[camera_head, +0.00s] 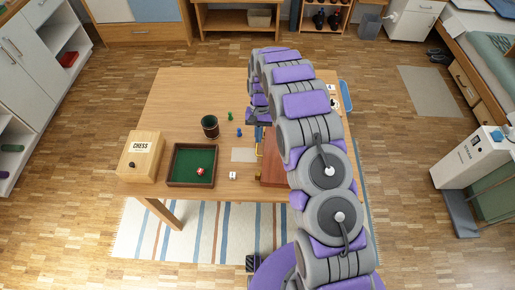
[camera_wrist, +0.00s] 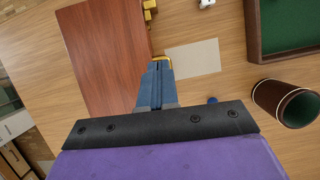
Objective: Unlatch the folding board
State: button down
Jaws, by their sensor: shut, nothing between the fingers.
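The folding board (camera_wrist: 105,50) is a reddish-brown flat wooden case lying on the table. In the head view the board (camera_head: 273,170) is partly hidden behind my arm. Yellow brass-like latch parts (camera_wrist: 149,12) sit along its edge facing the paper sheet. Another yellow latch part (camera_wrist: 162,58) shows right at my fingertips. My gripper (camera_wrist: 159,68) has its blue fingers shut together with nothing between them, beside the board's edge. I cannot tell whether the fingertips touch that latch. In the head view my gripper (camera_head: 259,131) is at the board's far end.
A pale sheet (camera_wrist: 195,57) lies beside the board. A dark cup (camera_head: 210,126), green-lined tray (camera_head: 178,184), chess box (camera_head: 140,158), white die (camera_head: 232,175) and small blue (camera_head: 239,132) and green (camera_head: 230,116) pawns stand left. The table's far left is clear.

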aim_at(258, 175)
jog(key=b+x, duration=0.1)
jog(key=x, duration=0.8)
jog(key=shift+s+f+b, duration=0.25)
jog(key=shift+b, duration=0.1)
jog(key=shift+s+a+r, duration=0.1)
jog(key=shift+s, duration=0.5)
jog(key=shift+s+a+r, duration=0.1)
jog(key=shift+s, duration=0.5)
jog(key=shift+s+b, duration=0.3)
jog(key=shift+s, duration=0.25)
